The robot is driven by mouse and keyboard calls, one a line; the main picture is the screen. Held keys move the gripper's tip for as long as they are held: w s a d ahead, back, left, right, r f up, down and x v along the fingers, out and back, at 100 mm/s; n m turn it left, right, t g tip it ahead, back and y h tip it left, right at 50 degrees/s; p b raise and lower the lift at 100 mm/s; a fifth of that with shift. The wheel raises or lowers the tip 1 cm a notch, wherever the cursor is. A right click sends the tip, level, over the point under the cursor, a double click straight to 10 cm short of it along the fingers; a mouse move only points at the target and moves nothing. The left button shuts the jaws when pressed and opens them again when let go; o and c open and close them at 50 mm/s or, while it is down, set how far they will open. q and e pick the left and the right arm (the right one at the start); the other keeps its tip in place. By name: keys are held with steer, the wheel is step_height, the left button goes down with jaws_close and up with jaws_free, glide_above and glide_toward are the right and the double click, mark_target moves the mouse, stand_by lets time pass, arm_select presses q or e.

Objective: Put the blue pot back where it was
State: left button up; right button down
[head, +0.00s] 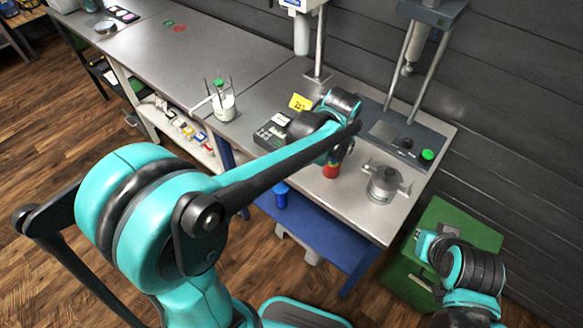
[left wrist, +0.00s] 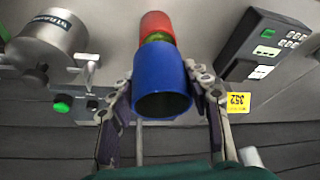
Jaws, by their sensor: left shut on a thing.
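The blue pot (left wrist: 160,72) shows large in the left wrist view, its dark open mouth facing the camera. My left gripper (left wrist: 161,88) has a finger on each side of it and is shut on it. A red piece (left wrist: 157,22) and a thin green piece (left wrist: 158,38) show just beyond the blue pot, in line with it; I cannot tell whether they touch it. In the head view the red piece (head: 331,170) is on the steel bench, below my left wrist. That arm hides the blue pot and the gripper there.
A metal canister (head: 385,184) stands right of the red piece. A keypad device (head: 272,132) and a yellow tag (head: 300,102) are left of it. A wire stand with a white vessel (head: 223,104) is farther left. A green cabinet (head: 455,228) is beyond the bench's right end.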

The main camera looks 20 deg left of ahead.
arm_select(q)
steer(key=w+a+f+b, duration=0.1)
steer(key=a+f, duration=0.1)
steer(key=a, duration=0.1)
steer(key=w+a+f+b, duration=0.1)
steer(key=w+a+f, duration=0.1)
steer(key=a, duration=0.2)
steer(key=w+a+f+b, duration=0.1)
steer(key=w+a+f, duration=0.1)
steer(key=a+f, duration=0.1)
steer(key=shift+w+a, duration=0.15)
steer(key=shift+w, duration=0.05)
step_height(320, 180, down, 3)
steer(key=shift+f+b, duration=0.2)
steer(key=shift+b, duration=0.75)
steer(key=shift+f, duration=0.35)
steer(key=shift+f, duration=0.1)
steer(key=o, duration=1.1)
